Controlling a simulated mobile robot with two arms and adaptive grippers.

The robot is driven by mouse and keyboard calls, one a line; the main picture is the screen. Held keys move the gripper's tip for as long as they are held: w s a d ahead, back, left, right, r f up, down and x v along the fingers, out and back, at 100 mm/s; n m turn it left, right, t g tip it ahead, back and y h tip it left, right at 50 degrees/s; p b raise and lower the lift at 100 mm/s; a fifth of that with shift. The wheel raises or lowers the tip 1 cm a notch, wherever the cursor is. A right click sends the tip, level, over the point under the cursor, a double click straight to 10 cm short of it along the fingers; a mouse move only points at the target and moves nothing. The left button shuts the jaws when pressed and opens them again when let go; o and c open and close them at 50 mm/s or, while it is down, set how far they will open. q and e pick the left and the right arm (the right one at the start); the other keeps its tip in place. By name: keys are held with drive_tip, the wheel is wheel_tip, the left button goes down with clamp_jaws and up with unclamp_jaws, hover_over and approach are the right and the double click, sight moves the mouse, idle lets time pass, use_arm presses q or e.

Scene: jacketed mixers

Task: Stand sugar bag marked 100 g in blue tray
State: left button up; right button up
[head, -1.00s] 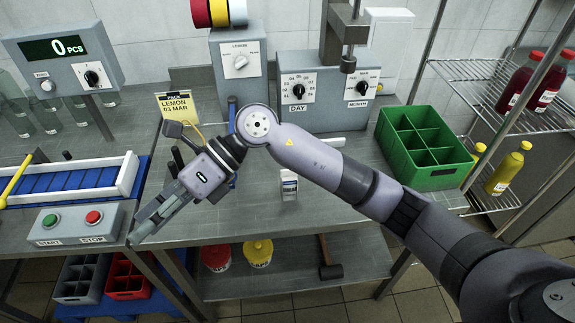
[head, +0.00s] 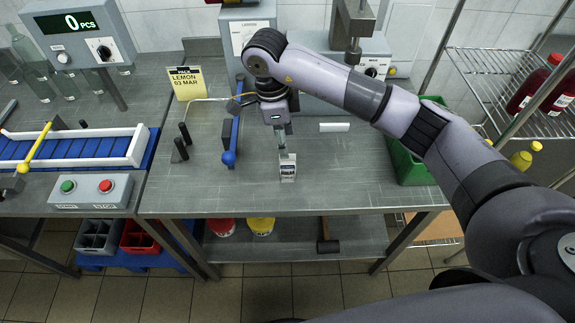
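A small white pack (head: 288,172) with dark print stands on the grey metal table, near its front middle; its mark is too small to read, and I cannot tell whether it is a sugar bag. My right gripper (head: 282,149) points down just behind and above the pack, its fingers close to the pack's top. I cannot tell whether they touch it or how far apart they are. No tray that is clearly the blue tray shows. My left gripper is not in view.
A blue-belted conveyor (head: 70,150) and START/STOP box (head: 92,191) stand left. A green crate (head: 408,170) is partly hidden by my arm. The table's front is mostly clear.

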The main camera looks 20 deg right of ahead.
sight(287, 162)
drive_tip(key=f, duration=0.3)
drive_tip(key=shift+s+d+f+p, duration=0.15)
drive_tip(key=shift+d+f+p, duration=0.05)
drive_tip(key=shift+p, duration=0.2)
drive_tip(key=shift+s+f+p, duration=0.1)
drive_tip(key=shift+f+p, duration=0.3)
drive_tip(key=shift+f, duration=0.1)
drive_tip(key=f+p, duration=0.1)
drive_tip(key=f, duration=0.2)
drive_tip(key=shift+s+d+f+p, duration=0.15)
drive_tip(key=shift+s+f+p, duration=0.1)
drive_tip(key=shift+s+p, duration=0.15)
drive_tip(key=shift+w+f, duration=0.1)
drive_tip(key=shift+f, duration=0.35)
drive_tip(key=shift+c, duration=0.2)
clamp_jaws()
